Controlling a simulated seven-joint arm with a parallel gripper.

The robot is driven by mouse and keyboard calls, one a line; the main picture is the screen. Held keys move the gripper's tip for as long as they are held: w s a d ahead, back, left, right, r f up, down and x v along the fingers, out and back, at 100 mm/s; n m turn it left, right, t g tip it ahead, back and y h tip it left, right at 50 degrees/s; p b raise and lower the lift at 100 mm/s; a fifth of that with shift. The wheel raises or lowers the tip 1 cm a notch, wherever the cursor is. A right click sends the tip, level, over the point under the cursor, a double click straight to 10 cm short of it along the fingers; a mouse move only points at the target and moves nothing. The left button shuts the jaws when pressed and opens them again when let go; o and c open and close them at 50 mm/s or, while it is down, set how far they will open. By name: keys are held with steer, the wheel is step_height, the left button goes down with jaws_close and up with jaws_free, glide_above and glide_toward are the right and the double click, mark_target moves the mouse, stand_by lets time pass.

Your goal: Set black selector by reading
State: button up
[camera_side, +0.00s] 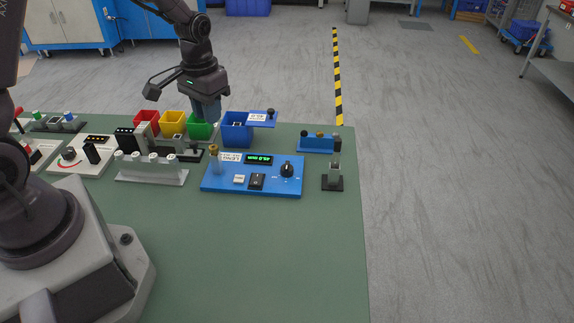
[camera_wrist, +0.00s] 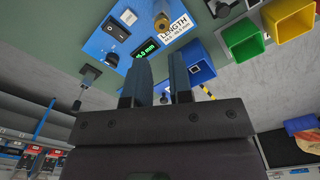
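The blue panel (camera_side: 222,187) lies on the green table. It carries the black selector knob (camera_side: 287,170), a lit green display (camera_side: 258,160), a black rocker switch (camera_side: 257,181) and a white button (camera_side: 239,179). In the wrist view the knob (camera_wrist: 111,60) and display (camera_wrist: 146,48) also show; the digits are too small to read surely. A white label (camera_wrist: 176,27) reads LENGTH. A brass-coloured piece (camera_wrist: 161,20) stands at the panel's edge. My gripper (camera_side: 207,115) is above the bins, apart from the panel. Its fingers (camera_wrist: 162,92) are apart, with nothing visible between them.
Red (camera_side: 147,117), yellow (camera_side: 172,118), green (camera_side: 199,125) and blue (camera_side: 235,130) bins stand behind the panel. A grey rack with several posts (camera_side: 150,175) is at its left. A dark-based stand (camera_side: 332,182) is at its right. The front of the table is clear.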

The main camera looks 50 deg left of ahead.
steer(key=o, duration=0.6)
steer(key=w+d, duration=0.1)
steer(key=w+d+f+m, duration=0.1)
steer(key=d, duration=0.1)
steer(key=w+d+f+m, duration=0.1)
steer(key=w, duration=0.1)
steer(key=shift+d, duration=0.35)
steer(key=m, duration=1)
glide_toward(287, 164)
step_height(287, 164, down, 10)
steer(key=shift+r, duration=0.1)
steer(key=c, duration=0.9)
